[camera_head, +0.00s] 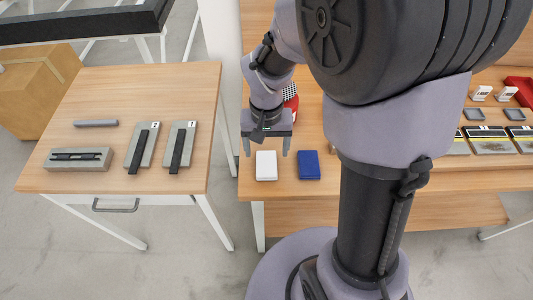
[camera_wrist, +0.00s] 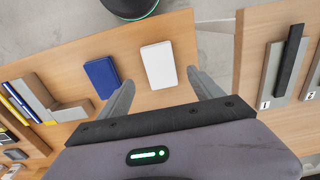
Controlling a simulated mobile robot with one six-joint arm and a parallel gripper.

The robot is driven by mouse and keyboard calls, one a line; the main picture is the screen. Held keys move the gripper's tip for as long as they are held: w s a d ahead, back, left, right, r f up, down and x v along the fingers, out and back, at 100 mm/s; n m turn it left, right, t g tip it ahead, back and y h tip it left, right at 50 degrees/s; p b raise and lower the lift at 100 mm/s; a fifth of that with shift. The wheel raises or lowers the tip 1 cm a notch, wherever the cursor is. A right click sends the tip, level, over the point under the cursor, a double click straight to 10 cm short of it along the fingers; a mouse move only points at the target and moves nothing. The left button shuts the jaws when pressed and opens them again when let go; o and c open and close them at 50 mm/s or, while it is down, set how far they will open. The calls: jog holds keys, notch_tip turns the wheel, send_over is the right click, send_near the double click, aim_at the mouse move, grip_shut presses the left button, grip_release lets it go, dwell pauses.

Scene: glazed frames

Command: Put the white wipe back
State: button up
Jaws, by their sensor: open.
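The white wipe (camera_head: 266,165) is a small white block lying flat near the front left corner of the right-hand wooden table (camera_head: 285,189). In the wrist view the white wipe (camera_wrist: 158,65) lies ahead of and roughly between my fingers. My gripper (camera_head: 266,152) is open and empty, just behind and above the wipe; its two fingers also show in the wrist view (camera_wrist: 162,90). A blue wipe (camera_head: 308,165) lies just right of the white one, with a gap between them; in the wrist view the blue wipe (camera_wrist: 102,77) is left of the white one.
A separate left table (camera_head: 100,85) holds a grey block with a dark strip (camera_head: 79,158), two numbered grey blocks and a grey bar (camera_head: 96,123). A red item (camera_head: 291,97) is partly hidden behind my arm. Glazed frames (camera_head: 489,140) lie at the far right.

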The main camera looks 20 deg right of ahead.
aim_at(266, 169)
notch_tip(266, 169, up, 10)
jog(key=s+t+p, duration=0.1)
jog(key=s, duration=0.1)
jog(key=s+a+r+t+y, duration=0.2)
jog(key=s+a+r+t, duration=0.2)
jog(key=s+r, duration=0.5)
jog(key=shift+s+r+m+t, duration=0.2)
jog(key=shift+s+m+t, duration=0.2)
jog(key=shift+s, duration=0.45)
